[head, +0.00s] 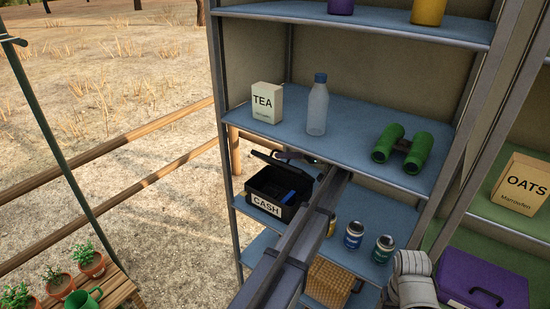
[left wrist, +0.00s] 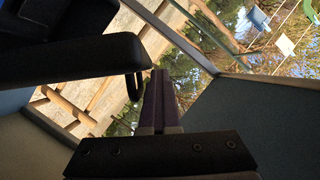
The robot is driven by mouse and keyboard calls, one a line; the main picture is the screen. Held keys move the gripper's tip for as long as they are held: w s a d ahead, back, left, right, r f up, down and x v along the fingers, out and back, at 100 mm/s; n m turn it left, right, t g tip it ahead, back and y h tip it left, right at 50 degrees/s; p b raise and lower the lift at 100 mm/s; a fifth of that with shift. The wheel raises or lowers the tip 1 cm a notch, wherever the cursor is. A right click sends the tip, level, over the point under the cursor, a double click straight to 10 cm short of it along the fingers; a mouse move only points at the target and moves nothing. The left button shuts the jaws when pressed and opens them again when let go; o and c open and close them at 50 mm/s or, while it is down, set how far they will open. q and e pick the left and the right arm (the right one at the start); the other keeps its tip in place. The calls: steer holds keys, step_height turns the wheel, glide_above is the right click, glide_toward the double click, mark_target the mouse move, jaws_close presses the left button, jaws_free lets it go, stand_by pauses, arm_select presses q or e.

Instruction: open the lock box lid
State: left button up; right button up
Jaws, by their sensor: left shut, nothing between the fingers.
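The lock box (head: 266,209) is black with a CASH label on its front, and stands on the shelf below the tea box. Its lid (head: 268,158) is raised, and I see into the box, where something blue lies. My left gripper (head: 296,156) is shut and empty, beside the raised lid at the back right of the box. In the left wrist view the shut fingers (left wrist: 160,95) are close to a dark slab with a small loop, which looks like the lid (left wrist: 75,60). I cannot tell whether they touch.
The shelf above holds a tea box (head: 267,102), a bottle (head: 317,106) and green binoculars (head: 402,148). Jars (head: 353,236) stand right of my left arm, with a wicker basket (head: 328,283) below. A shelf post (head: 222,130) rises left of the box.

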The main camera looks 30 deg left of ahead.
arm_select(q)
steer(key=shift+t, duration=0.3)
steer(key=d, duration=0.1)
steer(key=w+d, duration=0.2)
steer(key=d, duration=0.1)
steer(key=shift+w+f, duration=0.1)
steer(key=shift+f, duration=0.25)
steer(key=shift+d+r+p, duration=0.2)
steer(key=shift+d+p, duration=0.15)
steer(key=shift+d, duration=0.4)
steer(key=shift+w+d, duration=0.2)
steer(key=shift+d, duration=0.1)
steer(key=shift+s+a+r, duration=0.1)
steer(key=shift+s+a, duration=0.1)
arm_select(e)
steer(key=shift+w+d+r, duration=0.25)
steer(key=shift+w+d, duration=0.05)
arm_select(q)
steer(key=p+v, duration=0.2)
steer(key=v, duration=0.5)
steer(key=shift+d+r, duration=0.15)
steer(key=shift+d, duration=0.2)
arm_select(e)
steer(key=shift+r, duration=0.95)
arm_select(q)
steer(key=shift+w, duration=0.15)
